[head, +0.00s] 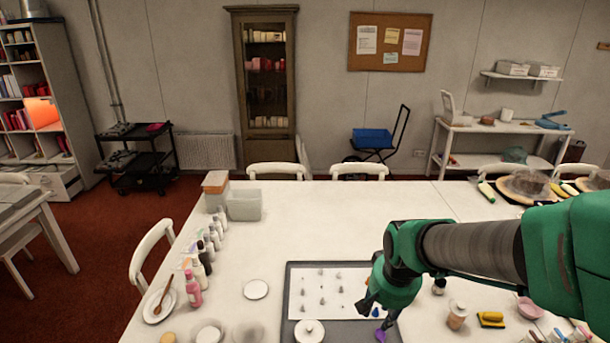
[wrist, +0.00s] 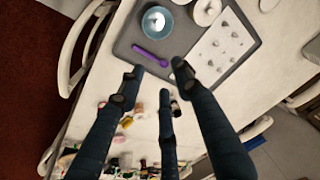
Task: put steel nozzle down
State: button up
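Several small grey nozzles (head: 321,289) stand apart on a white sheet (head: 296,306), which lies on a grey tray (head: 288,277). They also show as small grey shapes (wrist: 234,34) on the sheet in the wrist view. I cannot tell which one is the steel nozzle. My gripper (head: 368,303) is over the tray's right side in the head view, beside the sheet. A purple spoon (wrist: 150,56) lies on the tray near the fingertips.
A blue bowl (wrist: 158,20) and a white round lidded jar (head: 309,332) are by the nozzles. Bottles (head: 193,289) line the table's left side. A sponge (head: 490,320) and a small jar (head: 457,316) stand to the right.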

jog(key=s+d+r+n+t, duration=0.2)
jog(key=s+d+r+t, duration=0.1)
jog(key=s+r, duration=1.3)
jog(key=shift+s, duration=0.95)
